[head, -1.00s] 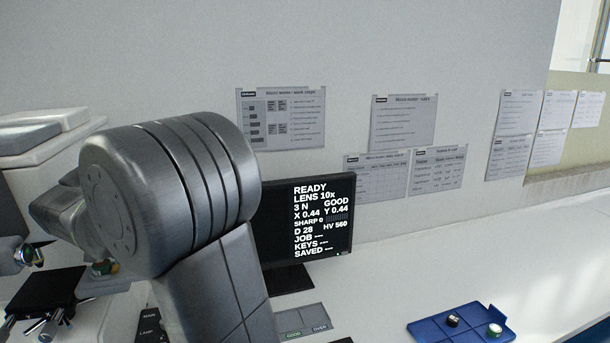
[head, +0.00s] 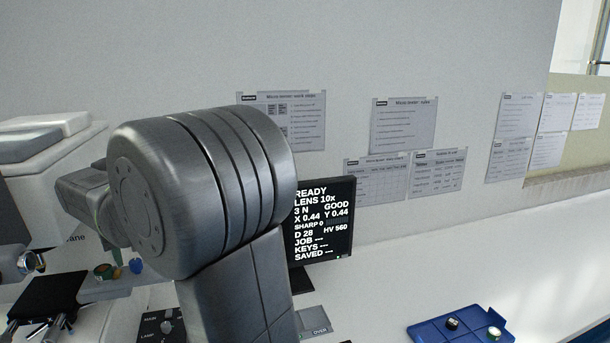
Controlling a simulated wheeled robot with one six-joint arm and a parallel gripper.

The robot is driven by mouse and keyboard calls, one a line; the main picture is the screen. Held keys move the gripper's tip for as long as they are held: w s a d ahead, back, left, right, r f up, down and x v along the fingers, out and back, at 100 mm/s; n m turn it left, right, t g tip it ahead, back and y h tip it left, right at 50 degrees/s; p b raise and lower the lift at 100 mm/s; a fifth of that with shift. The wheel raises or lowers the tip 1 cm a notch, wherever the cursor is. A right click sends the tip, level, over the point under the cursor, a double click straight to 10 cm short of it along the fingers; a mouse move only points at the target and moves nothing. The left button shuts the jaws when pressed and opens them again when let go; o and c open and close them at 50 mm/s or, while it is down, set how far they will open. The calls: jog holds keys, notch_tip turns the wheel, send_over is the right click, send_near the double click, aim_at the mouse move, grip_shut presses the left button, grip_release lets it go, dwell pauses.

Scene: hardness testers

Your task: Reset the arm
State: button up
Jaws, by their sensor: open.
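My arm fills the left middle of the head view, with a large grey joint in front of the bench. My gripper is not visible; the arm's far end goes behind the joint toward the tester. The white hardness tester (head: 50,178) stands at the left, with a black stage (head: 48,296) low in the picture. The monitor (head: 335,222) stands behind my arm, its left edge hidden. It reads READY, LENS 10x, 3 N, GOOD, HV 560.
A blue tray (head: 425,332) with two small round pieces sits at the lower right. A grey tray marked OVER (head: 318,318) is partly hidden by my arm. A control box (head: 155,328) with knobs is at the lower left. The white bench (head: 480,255) is clear toward the right.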

jog(key=v, duration=1.1)
jog(key=shift+s+r+b, duration=0.15)
jog(key=shift+r+b, duration=0.05)
jog(key=shift+b, duration=0.2)
jog(key=shift+d+f, duration=0.1)
jog(key=shift+d, duration=0.1)
